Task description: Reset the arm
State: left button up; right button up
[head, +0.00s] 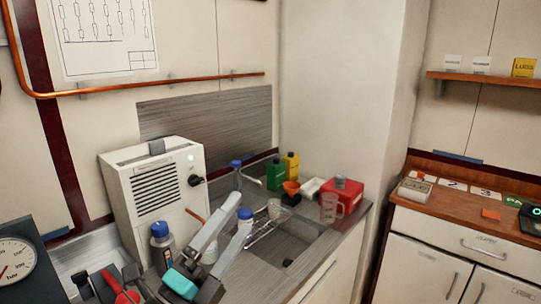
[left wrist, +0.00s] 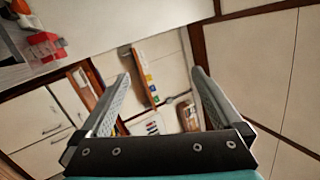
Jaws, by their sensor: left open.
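My left gripper (head: 241,220) reaches in over the counter by the sink, its two grey fingers apart with nothing between them. A teal band (head: 181,284) shows at its base. In the left wrist view the open fingers (left wrist: 160,75) frame the far wall, a shelf and cabinets, and hold nothing. My right gripper is in neither view. No breaker rows show.
A white vented box (head: 155,195) stands behind my left arm. A blue-capped bottle (head: 162,245) is beside it. The sink (head: 290,240), glass beakers (head: 329,207) and a red box (head: 343,192) lie to the right. A wooden counter (head: 450,205) is at far right.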

pick_arm(q)
jog(key=s+a+f+n+g+y, duration=0.1)
jog(key=a+f+n+g+y, duration=0.1)
jog(key=a+f+n+y, duration=0.55)
jog(key=s+a+f+n+g+y, duration=0.1)
jog(key=a+f+n+g+y, duration=0.1)
jog(key=a+f+n+y, duration=0.5)
jog(key=s+d+f+n+g+h, duration=0.1)
jog(key=s+d+f+n+g, duration=0.1)
jog(key=s+f+n+g, duration=0.55)
jog(key=s+d+f+n+g+h, duration=0.15)
jog(key=s+f+g, duration=0.25)
jog(key=s+f, duration=0.7)
notch_tip(320, 180, down, 22)
jog(key=s+g+b, duration=0.1)
jog(key=s+b, duration=0.2)
jog(key=b, duration=0.1)
jog(key=s+a+f+g+b, duration=0.1)
jog(key=s+a+f+b, duration=0.1)
jog(key=s+f, duration=1.3)
notch_tip(320, 180, down, 4)
jog(key=shift+r+g+b, duration=0.1)
jog(key=shift+g+b, duration=0.25)
jog(key=shift+b, duration=0.35)
